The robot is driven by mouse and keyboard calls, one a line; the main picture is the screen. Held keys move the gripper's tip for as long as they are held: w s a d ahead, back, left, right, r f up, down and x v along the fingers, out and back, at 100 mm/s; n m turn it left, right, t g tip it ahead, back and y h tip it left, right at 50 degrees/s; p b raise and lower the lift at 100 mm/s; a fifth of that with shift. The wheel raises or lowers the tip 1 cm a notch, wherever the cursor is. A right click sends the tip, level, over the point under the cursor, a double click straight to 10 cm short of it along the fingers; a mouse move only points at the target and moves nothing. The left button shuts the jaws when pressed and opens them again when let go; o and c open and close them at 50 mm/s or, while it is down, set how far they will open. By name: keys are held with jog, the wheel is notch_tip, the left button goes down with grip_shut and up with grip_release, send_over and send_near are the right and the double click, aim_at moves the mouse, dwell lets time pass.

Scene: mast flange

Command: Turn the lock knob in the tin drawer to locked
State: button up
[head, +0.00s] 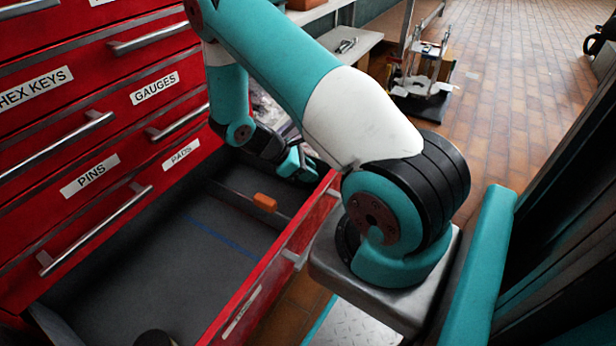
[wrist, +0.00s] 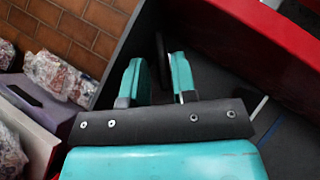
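The open bottom drawer (head: 150,270) of a red cabinet has a dark grey floor and a red front panel. My gripper (head: 297,165) is low at the drawer's far right corner. In the wrist view, its two teal fingers (wrist: 157,62) stand apart. A dark, narrow, rounded thing (wrist: 160,48) shows between or just beyond the fingertips; I cannot tell whether it is the lock knob or whether the fingers touch it. No lock marking is readable.
Closed drawers labelled HEX KEYS, GAUGES, PINS and PADS (head: 182,153) rise at the left with metal handles. A dark round object (head: 155,338) lies at the near edge. A blue line (head: 222,236) crosses the drawer floor. Clear bags (wrist: 55,75) lie outside the drawer.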

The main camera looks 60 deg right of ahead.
notch_tip(320, 180, up, 16)
jog(key=p, duration=0.5)
jog(key=shift+c, duration=0.4)
